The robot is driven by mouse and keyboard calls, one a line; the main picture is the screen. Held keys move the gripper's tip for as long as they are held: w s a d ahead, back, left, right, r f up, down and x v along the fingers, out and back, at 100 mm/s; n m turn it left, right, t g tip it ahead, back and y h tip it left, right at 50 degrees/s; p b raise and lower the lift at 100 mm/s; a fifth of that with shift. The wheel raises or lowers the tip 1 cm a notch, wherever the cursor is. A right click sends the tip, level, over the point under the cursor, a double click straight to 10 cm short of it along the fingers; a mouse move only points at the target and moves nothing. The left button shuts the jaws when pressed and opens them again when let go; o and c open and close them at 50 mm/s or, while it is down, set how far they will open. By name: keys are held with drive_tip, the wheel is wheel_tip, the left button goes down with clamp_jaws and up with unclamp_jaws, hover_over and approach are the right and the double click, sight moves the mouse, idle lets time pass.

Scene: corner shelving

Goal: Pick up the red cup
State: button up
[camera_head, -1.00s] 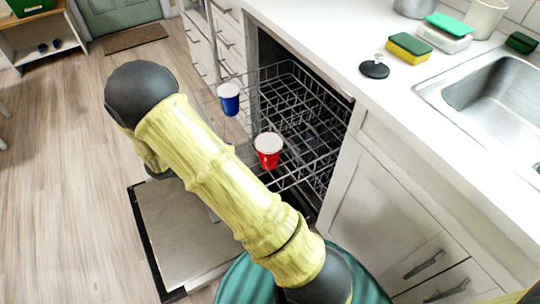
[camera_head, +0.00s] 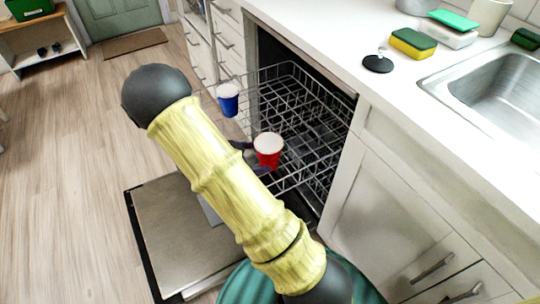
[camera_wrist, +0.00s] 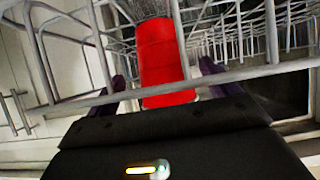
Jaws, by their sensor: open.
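The red cup (camera_head: 267,152) stands in the upper dishwasher rack, near its front edge. It also shows in the wrist view (camera_wrist: 160,60), in the middle between my gripper's two fingers. My gripper (camera_wrist: 168,88) is open, with one dark purple finger on each side of the cup. A rack wire crosses in front of the cup in the wrist view. In the head view, small dark parts of my gripper (camera_head: 250,158) show beside the cup; my arm hides the rest. I cannot tell whether the fingers touch the cup.
A blue cup (camera_head: 228,100) stands in the rack to the left of the red cup. The rack wires (camera_head: 295,90) surround the cups. The dishwasher door (camera_head: 175,235) is open below. The counter (camera_head: 345,45) with sponges and a sink (camera_head: 495,85) is at the right.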

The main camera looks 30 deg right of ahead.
drive_tip(key=b+x, duration=0.1)
drive_tip(key=x, duration=0.3)
drive_tip(key=shift+w+a+f, duration=0.15)
drive_tip(key=shift+c, duration=0.2)
drive_tip(key=c, duration=1.1)
